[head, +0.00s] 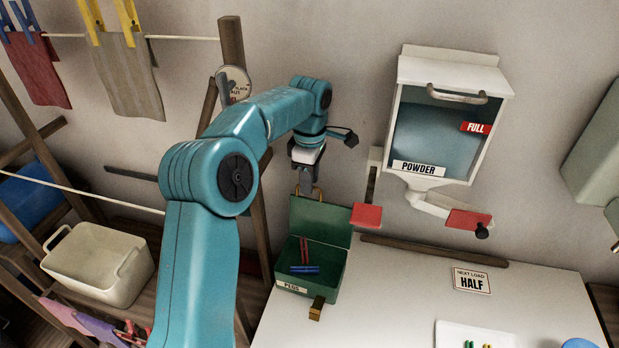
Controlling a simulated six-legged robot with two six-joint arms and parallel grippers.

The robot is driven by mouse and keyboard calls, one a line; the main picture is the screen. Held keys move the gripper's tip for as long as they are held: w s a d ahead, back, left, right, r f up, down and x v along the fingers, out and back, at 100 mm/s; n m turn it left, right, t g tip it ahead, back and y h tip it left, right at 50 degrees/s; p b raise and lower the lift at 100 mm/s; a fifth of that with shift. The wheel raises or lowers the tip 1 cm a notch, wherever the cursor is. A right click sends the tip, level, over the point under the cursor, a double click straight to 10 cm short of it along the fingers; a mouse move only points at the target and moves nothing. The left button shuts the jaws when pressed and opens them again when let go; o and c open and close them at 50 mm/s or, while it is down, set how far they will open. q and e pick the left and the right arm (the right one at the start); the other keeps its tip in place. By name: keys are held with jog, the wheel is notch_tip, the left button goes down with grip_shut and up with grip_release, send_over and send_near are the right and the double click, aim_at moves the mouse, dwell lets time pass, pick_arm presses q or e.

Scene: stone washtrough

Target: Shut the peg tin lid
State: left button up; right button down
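The green peg tin (332,285) stands on the pale tabletop, with a small label on its front and a brass-coloured piece at its front edge. Its lid (318,220) is open and stands up at the back. Red and blue pegs show inside the tin. My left gripper (306,185) hangs from above at the lid's upper edge, near brass-coloured curved pieces there. Whether it touches the lid, and whether its fingers are open or shut, I cannot tell. My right gripper is not in view.
A powder dispenser (440,120) hangs on the wall at right, above red paddles (367,215). A "HALF" card (472,281) and a white tray (475,336) with pegs lie on the table (400,300). A cream tub (98,265) stands at left.

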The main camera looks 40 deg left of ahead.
pick_arm(q)
jog(key=shift+w+d, duration=0.1)
jog(key=shift+d, duration=0.1)
jog(key=shift+d+r, duration=0.1)
jog(key=shift+r, duration=0.05)
jog(key=c, duration=0.3)
jog(key=shift+s+r, duration=0.1)
jog(key=shift+s, duration=0.3)
grip_shut()
jog(key=shift+w, duration=0.25)
jog(key=shift+s, duration=0.2)
jog(key=shift+f, duration=0.2)
